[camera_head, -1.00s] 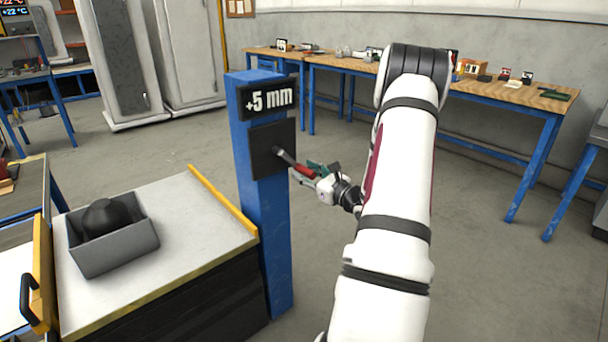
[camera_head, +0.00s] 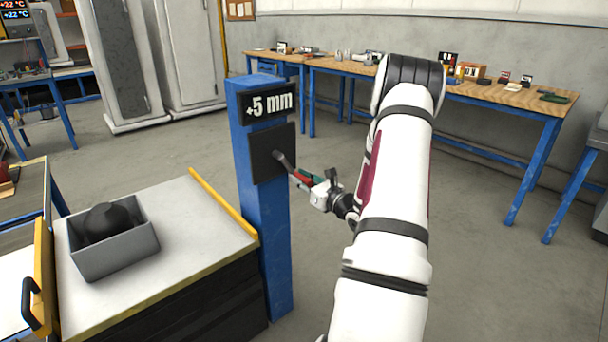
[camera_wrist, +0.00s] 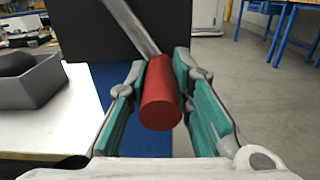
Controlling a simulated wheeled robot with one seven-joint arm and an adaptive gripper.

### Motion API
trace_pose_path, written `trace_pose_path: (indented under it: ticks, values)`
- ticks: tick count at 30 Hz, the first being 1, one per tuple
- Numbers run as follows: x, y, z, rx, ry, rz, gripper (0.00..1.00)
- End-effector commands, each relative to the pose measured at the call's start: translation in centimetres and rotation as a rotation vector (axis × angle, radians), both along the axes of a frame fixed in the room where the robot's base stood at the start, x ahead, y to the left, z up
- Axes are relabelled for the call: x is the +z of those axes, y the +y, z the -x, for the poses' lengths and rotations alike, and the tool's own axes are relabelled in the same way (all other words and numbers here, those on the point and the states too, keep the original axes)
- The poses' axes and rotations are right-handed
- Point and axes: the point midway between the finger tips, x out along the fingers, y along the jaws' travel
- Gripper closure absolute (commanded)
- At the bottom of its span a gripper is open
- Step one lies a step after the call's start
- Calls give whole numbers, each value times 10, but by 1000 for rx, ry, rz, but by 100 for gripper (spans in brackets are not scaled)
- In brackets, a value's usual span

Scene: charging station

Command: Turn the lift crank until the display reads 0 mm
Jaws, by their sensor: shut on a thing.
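The display (camera_head: 268,104) on top of the blue post (camera_head: 262,230) reads +5 mm. Below it is a black plate (camera_head: 262,166), from which the lift crank's grey arm (camera_head: 284,161) slants down to the right. The crank ends in a red handle (camera_wrist: 160,95). My gripper (camera_head: 306,179) is at the handle, to the right of the post. In the wrist view its green-padded fingers (camera_wrist: 162,98) stand on both sides of the red handle and are shut on it. The handle's front end points toward the wrist camera.
Left of the post is a lift table (camera_head: 190,215) with a yellow edge, carrying a grey bin (camera_head: 120,255) with a dark rounded object (camera_head: 107,220). Workbenches (camera_head: 520,97) with small items stand along the back wall. The floor right of the post is clear.

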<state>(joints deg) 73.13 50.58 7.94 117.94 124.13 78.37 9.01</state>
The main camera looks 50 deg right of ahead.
Motion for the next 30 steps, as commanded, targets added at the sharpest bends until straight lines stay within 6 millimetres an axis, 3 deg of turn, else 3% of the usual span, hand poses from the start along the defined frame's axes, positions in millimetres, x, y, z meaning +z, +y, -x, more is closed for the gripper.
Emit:
trace_pose_path:
  ticks: [5, 14, 15, 17, 26, 30]
  values:
    - [-5, 10, -1, -3, -28, -134, 100]
    - [-7, 10, -2, -4, -32, -149, 100]
    - [-7, 10, -1, -4, -32, -148, 72]
    - [-7, 10, -2, -4, -32, -148, 59]
    - [-6, 11, -2, -2, -33, -146, 59]
    - [-6, 12, 7, -3, -33, -146, 59]
